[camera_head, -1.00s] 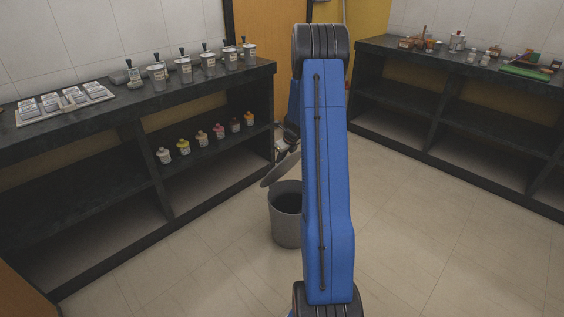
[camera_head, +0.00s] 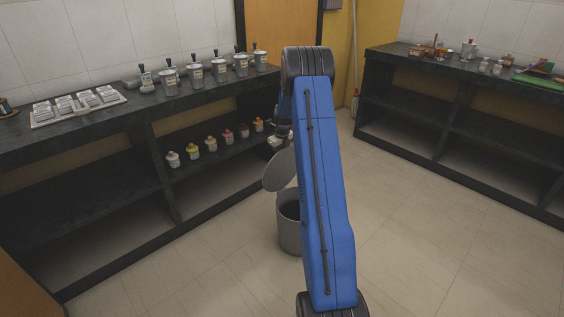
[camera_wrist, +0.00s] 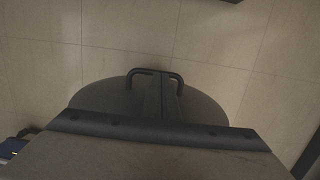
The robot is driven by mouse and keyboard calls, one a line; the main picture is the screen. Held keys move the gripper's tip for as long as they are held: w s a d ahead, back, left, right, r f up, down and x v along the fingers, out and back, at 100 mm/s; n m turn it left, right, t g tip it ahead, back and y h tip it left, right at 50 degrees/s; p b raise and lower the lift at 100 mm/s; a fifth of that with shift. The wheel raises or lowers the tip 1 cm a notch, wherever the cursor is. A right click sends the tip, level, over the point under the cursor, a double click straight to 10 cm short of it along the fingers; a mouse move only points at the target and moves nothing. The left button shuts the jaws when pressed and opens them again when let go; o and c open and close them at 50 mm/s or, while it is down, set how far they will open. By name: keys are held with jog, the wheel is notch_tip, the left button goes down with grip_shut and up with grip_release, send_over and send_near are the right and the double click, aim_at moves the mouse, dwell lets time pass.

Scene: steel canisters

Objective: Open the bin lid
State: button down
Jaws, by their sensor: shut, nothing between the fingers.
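The grey bin (camera_head: 291,238) stands on the floor, partly hidden behind my blue arm. Its dark opening shows. Its round grey lid (camera_head: 280,171) is raised and steeply tilted above the left side of the rim. My gripper (camera_head: 276,142) is small and partly hidden by my arm, close to the lid's upper edge. In the wrist view the round lid (camera_wrist: 205,108) lies beyond a dark bolted bar, with a dark bent handle (camera_wrist: 142,71) at its far edge. The gripper is shut with nothing held; whether it touches the lid is unclear.
A dark shelf unit (camera_head: 150,190) stands left of the bin, with canisters and a tray (camera_head: 78,106) on top and small bottles on its shelf. Another shelf unit (camera_head: 455,100) stands at the right. The tiled floor (camera_head: 410,220) between is clear.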

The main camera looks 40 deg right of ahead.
jog(key=shift+w+f+g, duration=0.25)
jog(key=shift+w+g, duration=0.45)
jog(key=shift+w, duration=0.45)
